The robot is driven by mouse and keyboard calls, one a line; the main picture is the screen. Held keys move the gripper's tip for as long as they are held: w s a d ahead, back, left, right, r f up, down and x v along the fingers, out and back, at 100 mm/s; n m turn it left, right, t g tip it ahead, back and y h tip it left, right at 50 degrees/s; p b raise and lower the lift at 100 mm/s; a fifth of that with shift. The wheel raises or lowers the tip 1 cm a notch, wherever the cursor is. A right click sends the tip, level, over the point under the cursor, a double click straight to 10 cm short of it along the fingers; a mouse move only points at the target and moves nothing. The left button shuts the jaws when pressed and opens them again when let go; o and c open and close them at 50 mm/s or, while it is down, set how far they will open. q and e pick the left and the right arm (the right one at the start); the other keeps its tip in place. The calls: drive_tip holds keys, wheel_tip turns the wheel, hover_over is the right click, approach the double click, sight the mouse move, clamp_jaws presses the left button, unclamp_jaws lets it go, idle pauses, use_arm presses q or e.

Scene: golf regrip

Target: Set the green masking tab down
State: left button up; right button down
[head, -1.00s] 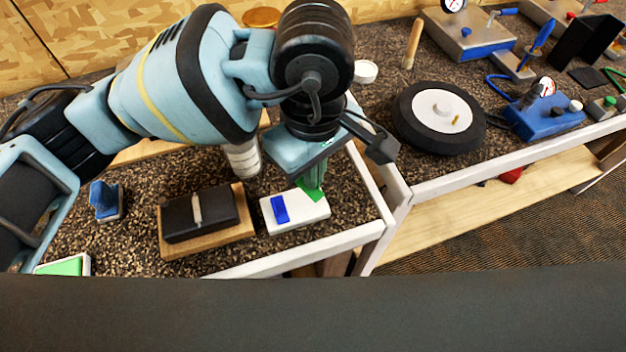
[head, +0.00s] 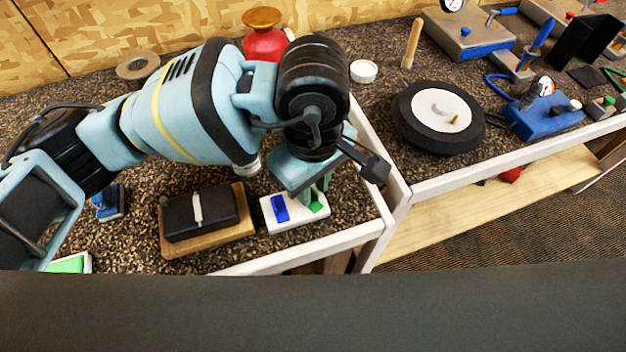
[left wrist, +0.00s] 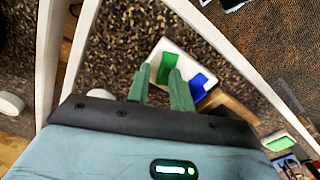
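The green masking tab (head: 317,204) lies on the white tray (head: 291,225), on its right half, beside a blue tab (head: 280,208). My left gripper (head: 322,186) is just above the green tab in the head view, and its arm hides part of the tray's back edge. In the left wrist view the two green fingers (left wrist: 162,70) are spread apart with nothing between them. The green tab (left wrist: 166,70) shows beyond the fingertips on the white tray (left wrist: 181,55), with the blue tab (left wrist: 204,83) beside it. My right gripper is not in view.
A black block with a pale strip (head: 203,213) sits on a wooden board left of the tray. A blue holder (head: 109,203) stands farther left. A white table rail (head: 300,250) runs along the front. A black wheel (head: 438,118) lies on the right-hand table.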

sight(313, 191)
use_arm(q)
drive_tip(key=shift+r, duration=0.15)
wheel_tip(313, 191, up, 12)
idle(0.5)
idle(0.5)
